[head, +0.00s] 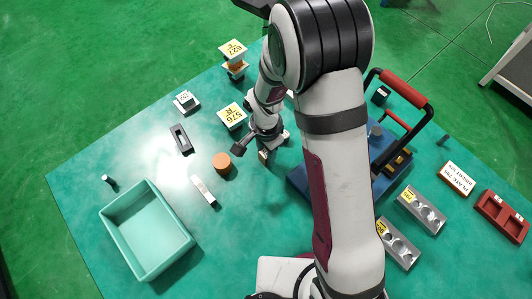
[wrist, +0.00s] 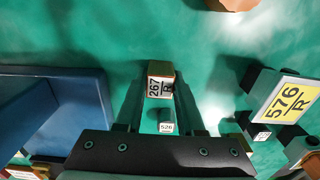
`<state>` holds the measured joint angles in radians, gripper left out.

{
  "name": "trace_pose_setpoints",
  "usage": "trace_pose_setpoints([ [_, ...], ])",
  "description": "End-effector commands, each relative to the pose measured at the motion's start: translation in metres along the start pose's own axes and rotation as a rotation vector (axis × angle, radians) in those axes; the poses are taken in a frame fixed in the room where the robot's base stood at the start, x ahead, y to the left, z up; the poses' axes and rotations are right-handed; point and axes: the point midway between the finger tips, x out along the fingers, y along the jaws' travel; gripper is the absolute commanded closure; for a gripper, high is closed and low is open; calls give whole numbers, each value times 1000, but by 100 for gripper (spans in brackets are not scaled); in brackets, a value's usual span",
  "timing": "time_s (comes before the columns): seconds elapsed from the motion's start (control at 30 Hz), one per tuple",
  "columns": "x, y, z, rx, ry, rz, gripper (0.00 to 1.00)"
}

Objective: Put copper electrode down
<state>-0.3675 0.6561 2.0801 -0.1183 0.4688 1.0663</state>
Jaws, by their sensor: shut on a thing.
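My gripper (wrist: 163,112) points down low over the green table and is shut on a small block with a copper-coloured edge and a white label reading 267 R, which I take as the copper electrode (wrist: 160,82). In the head view my gripper (head: 264,152) is between the 576 plate and the blue base, with a small pale and brown piece at its tips. A tag reading 528 (wrist: 166,127) shows between the fingers. I cannot tell whether the electrode touches the table.
The blue base (head: 305,183) with its red handle stands right of my gripper. The 576 block (head: 231,116) and a brown round piece (head: 222,162) are to the left. A green bin (head: 166,270) stands at the front left. Some bare table lies between these.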

Motion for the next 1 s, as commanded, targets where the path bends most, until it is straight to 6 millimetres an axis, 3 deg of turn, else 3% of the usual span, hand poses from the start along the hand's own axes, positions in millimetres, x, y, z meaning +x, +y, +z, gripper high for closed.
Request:
trace_pose_setpoints([
  [0.13,-20,-1,-1,0,2,-5,100],
  [0.4,-86,-1,0,0,2,-5,100],
  [0.67,-101,-4,8,-56,0,0,100],
  [0.77,-103,-13,28,-209,1,-1,100],
  [0.87,-105,-23,61,-447,0,-1,100],
  [1.0,-110,-35,119,-858,0,-1,100],
])
